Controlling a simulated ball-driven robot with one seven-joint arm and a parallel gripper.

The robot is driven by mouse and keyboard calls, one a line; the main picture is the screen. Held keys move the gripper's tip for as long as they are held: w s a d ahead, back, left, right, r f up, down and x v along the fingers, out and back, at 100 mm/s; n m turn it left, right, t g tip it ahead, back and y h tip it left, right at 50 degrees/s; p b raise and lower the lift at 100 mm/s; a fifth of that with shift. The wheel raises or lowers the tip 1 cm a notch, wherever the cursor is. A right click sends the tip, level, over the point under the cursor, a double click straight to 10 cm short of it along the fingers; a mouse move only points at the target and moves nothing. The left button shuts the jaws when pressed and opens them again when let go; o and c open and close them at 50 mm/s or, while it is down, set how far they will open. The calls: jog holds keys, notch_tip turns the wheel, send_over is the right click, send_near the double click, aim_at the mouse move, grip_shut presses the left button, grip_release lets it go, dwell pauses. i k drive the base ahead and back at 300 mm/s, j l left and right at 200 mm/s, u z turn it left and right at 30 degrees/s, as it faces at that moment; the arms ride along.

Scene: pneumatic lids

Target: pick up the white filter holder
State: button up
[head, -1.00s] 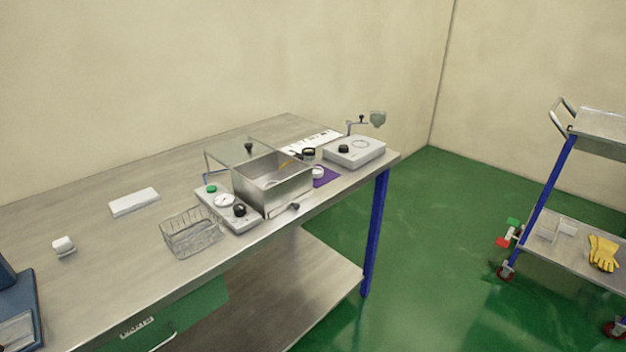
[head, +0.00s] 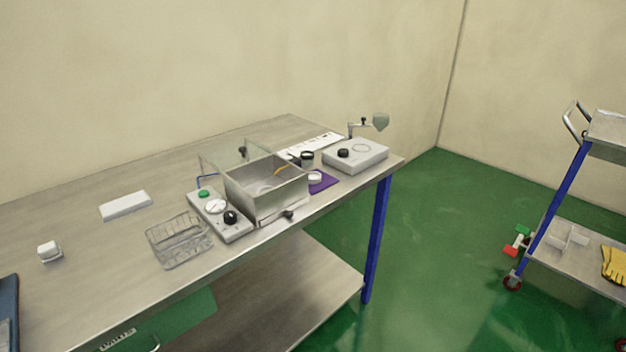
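A small round white piece (head: 315,177) sits on a purple mat (head: 324,187) at the right part of the steel table (head: 110,270). It looks like the white filter holder, though it is too small to be sure. The steel box with a clear raised lid (head: 267,203) stands just left of it. A dark-topped jar (head: 307,158) stands just behind it. My gripper is not in view.
A white device with a black knob (head: 355,156) stands right of the mat. A control panel (head: 220,215), a wire basket (head: 180,241), a white block (head: 125,206) and a small white item (head: 49,250) lie leftward.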

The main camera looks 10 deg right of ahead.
aim_at(314, 177)
jog(key=i+j+u, duration=0.15)
jog(key=i, duration=0.25)
jog(key=i+u, duration=0.2)
jog(key=i, duration=0.25)
